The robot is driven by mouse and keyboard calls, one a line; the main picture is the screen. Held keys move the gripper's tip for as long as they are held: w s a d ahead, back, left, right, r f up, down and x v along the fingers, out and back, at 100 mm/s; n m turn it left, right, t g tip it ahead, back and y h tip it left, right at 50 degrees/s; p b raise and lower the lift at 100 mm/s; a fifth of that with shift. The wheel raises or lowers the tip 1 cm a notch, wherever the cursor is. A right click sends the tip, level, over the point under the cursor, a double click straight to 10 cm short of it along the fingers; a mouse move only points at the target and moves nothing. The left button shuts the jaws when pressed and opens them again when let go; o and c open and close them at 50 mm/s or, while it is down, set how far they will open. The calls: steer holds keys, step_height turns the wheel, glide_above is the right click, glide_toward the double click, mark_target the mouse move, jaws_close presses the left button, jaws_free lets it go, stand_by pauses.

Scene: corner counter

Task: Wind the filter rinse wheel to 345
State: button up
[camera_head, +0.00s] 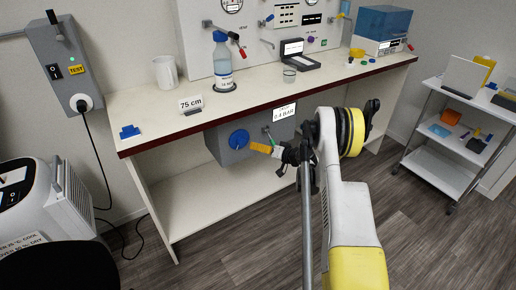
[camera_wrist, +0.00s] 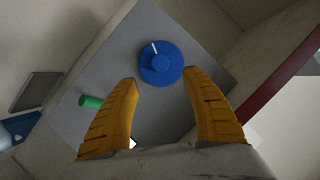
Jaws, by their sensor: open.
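A blue round wheel (camera_head: 239,139) sits on the front of a grey box (camera_head: 222,150) under the counter. In the wrist view the blue wheel (camera_wrist: 161,62) shows a raised hub and a white mark pointing up and slightly left. No numbers can be read around it. My gripper (camera_head: 262,148) is to the right of the wheel in the head view. In the wrist view its two yellow fingers (camera_wrist: 163,92) are spread apart and empty, with the wheel beyond their tips. The fingers do not appear to touch the wheel.
A green handle (camera_wrist: 90,101) sticks out of the box beside the left finger. The counter's dark red edge (camera_head: 235,112) runs above the box, with a "0.4 BAR" label (camera_head: 284,113). A bottle (camera_head: 222,62) and a "75 cm" sign (camera_head: 191,104) stand on top. A lower shelf (camera_head: 190,205) is bare.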

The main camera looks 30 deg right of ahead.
mark_target(243, 143)
steer(key=w+a+f+n+h, duration=0.1)
steer(key=w+n, duration=0.1)
steer(key=w, duration=0.1)
steer(key=w+a+f+n+h, duration=0.1)
steer(key=w+n+h, duration=0.1)
steer(key=w, duration=0.1)
steer(key=w+a+f+n+h, duration=0.1)
steer(key=w+n+h, duration=0.1)
steer(key=w+n, duration=0.1)
steer(key=shift+w+f, duration=0.1)
steer(key=shift+w, duration=0.75)
steer(key=c, duration=1.2)
steer(key=shift+d+m+y, duration=0.1)
steer(key=shift+m+y, duration=0.3)
steer(key=shift+m, duration=0.2)
steer(key=shift+m+y, duration=0.5)
